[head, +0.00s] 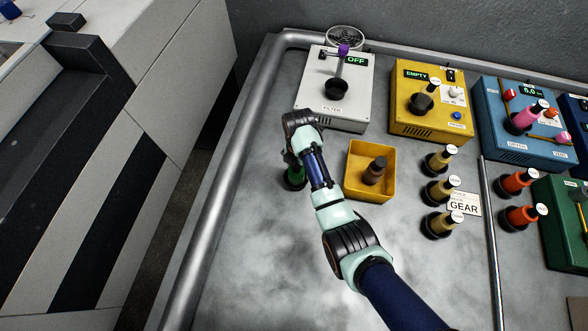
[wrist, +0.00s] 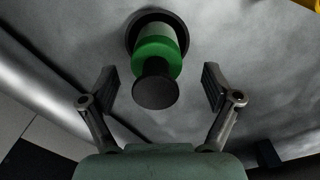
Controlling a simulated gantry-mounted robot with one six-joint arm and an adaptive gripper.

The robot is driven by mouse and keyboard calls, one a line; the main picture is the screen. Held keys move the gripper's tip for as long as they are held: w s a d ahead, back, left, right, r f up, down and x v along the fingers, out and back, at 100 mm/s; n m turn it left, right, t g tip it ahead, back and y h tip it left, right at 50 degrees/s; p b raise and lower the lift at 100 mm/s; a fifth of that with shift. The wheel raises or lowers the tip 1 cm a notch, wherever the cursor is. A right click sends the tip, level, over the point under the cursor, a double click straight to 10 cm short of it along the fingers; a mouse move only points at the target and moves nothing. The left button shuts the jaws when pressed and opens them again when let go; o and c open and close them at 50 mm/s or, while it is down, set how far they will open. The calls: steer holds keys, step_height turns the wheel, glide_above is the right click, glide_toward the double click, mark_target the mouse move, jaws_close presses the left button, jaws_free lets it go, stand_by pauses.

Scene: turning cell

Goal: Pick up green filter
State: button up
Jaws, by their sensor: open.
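The green filter (wrist: 157,52) is a short cylinder with a green band and a dark round knob, standing in a dark ring on the grey table in the wrist view. In the head view the green filter (head: 294,178) shows only partly, because my arm covers some of it. My gripper (wrist: 158,90) is open. Its two fingers stand apart on either side of the dark knob, and a gap shows between the knob and each finger. In the head view the fingers are hidden by my own wrist.
A yellow bin (head: 352,190) holding a brown-topped piece (head: 375,171) stands just right of my arm. The white filter box (head: 337,105) is behind. The yellow box (head: 430,112) and several gear pieces (head: 440,191) are further right. A grey pipe rail (head: 222,165) runs along the left edge.

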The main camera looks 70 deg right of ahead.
mark_target(297, 172)
step_height(297, 172, down, 5)
steer(key=shift+w+f+b, duration=0.1)
steer(key=shift+w+b, duration=0.05)
steer(key=shift+b, duration=1.05)
steer(key=shift+c, duration=0.3)
steer(key=c, duration=1.4)
